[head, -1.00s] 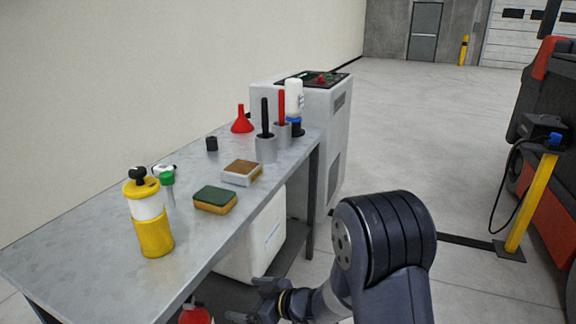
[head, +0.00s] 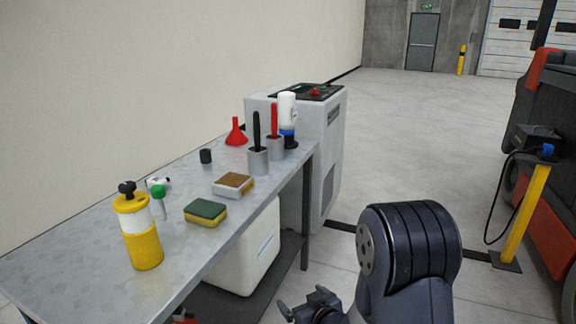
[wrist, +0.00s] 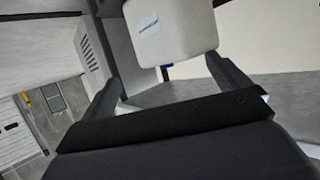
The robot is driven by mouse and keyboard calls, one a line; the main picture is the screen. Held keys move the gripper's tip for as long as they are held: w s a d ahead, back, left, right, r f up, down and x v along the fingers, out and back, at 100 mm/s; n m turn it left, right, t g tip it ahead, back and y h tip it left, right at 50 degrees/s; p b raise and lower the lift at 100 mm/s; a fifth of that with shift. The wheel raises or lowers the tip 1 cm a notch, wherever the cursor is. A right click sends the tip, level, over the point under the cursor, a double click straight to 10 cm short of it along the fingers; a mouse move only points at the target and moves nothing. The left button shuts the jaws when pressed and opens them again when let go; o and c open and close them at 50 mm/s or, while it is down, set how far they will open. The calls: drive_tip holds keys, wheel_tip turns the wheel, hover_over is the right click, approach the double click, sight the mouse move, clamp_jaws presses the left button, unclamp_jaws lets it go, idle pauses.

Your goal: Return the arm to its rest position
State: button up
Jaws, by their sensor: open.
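My gripper (head: 309,304) shows at the bottom of the head view, low beside the table's front edge, with its fingers apart and nothing between them. My dark arm rises to its right, folded at a large joint. In the wrist view, the two fingers (wrist: 167,80) stand apart, with a white container (wrist: 170,28) beyond them and not held. The lower part of my arm is cut off by the head view's bottom edge.
A metal table (head: 95,240) holds a yellow bottle (head: 144,252), sponges (head: 206,213), a red funnel (head: 236,133) and brush holders. The white container (head: 250,255) sits below. A grey cabinet (head: 325,150) stands behind. A yellow post (head: 522,215) is right; floor between is clear.

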drive_tip(key=d+m+h+p, duration=0.1)
drive_tip(key=d, duration=0.1)
drive_tip(key=d+r+m+t+h+p, duration=0.1)
drive_tip(key=d, duration=0.2)
drive_tip(key=shift+s+r+h, duration=0.15)
drive_tip(key=shift+r+h, duration=0.05)
drive_tip(key=shift+h, duration=0.1)
